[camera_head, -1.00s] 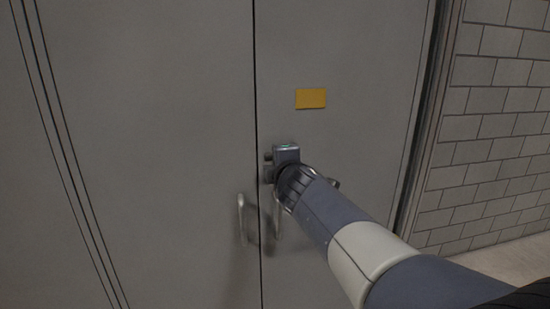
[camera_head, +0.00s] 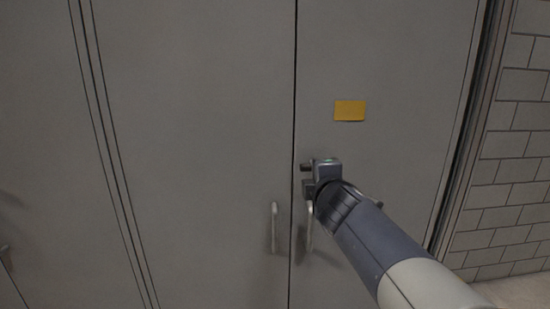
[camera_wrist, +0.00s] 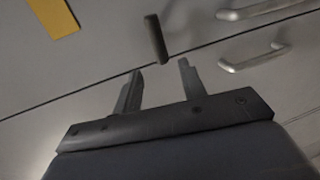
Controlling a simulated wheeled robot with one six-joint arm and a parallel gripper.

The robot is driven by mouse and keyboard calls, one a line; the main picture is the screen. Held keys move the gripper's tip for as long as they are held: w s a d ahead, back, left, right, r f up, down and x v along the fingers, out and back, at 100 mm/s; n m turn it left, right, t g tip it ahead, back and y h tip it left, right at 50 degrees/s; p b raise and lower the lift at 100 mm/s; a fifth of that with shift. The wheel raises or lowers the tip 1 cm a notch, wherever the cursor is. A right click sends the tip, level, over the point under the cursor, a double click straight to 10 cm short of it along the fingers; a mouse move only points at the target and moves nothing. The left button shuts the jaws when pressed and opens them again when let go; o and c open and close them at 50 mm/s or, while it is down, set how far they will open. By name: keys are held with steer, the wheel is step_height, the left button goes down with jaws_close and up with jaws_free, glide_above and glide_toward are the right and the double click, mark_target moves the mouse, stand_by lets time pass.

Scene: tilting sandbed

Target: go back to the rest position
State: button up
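My gripper (camera_head: 307,177) is in front of the right door of a grey double-door cabinet (camera_head: 400,60), close to the seam between the doors. In the wrist view its two fingers (camera_wrist: 160,80) stand apart with nothing between them. A dark latch-like piece (camera_wrist: 155,38) on the door lies just beyond the fingertips, and I see a gap between it and them. The arm comes in from the lower right in the head view.
Two metal bar handles, left (camera_head: 274,228) and right (camera_head: 309,228), flank the seam below my gripper. The right one is partly behind my arm. A yellow label (camera_head: 349,111) is above. A brick wall (camera_head: 515,150) stands at the right. Both doors look shut.

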mark_target(309, 166)
steer(key=w, duration=0.3)
steer(key=w+f, duration=0.1)
steer(key=w, duration=0.2)
steer(key=w+b, duration=0.1)
steer(key=w, duration=0.2)
steer(key=shift+w+f, duration=0.15)
steer(key=shift+f, duration=0.25)
steer(key=s+r+p, duration=0.2)
steer(key=s, duration=0.9)
steer(key=shift+m, duration=0.3)
steer(key=w, duration=0.3)
steer(key=w+f, duration=0.1)
steer(key=w, duration=0.3)
steer(key=w+b, duration=0.1)
steer(key=w, duration=0.3)
steer(key=shift+f, duration=0.25)
steer(key=shift+d+r+m+y+p, duration=0.15)
steer(key=shift+m+y+p, duration=0.25)
steer(key=shift+m+p, duration=0.65)
steer(key=shift+m+y, duration=0.3)
steer(key=shift+m, duration=0.75)
steer(key=shift+s, duration=0.1)
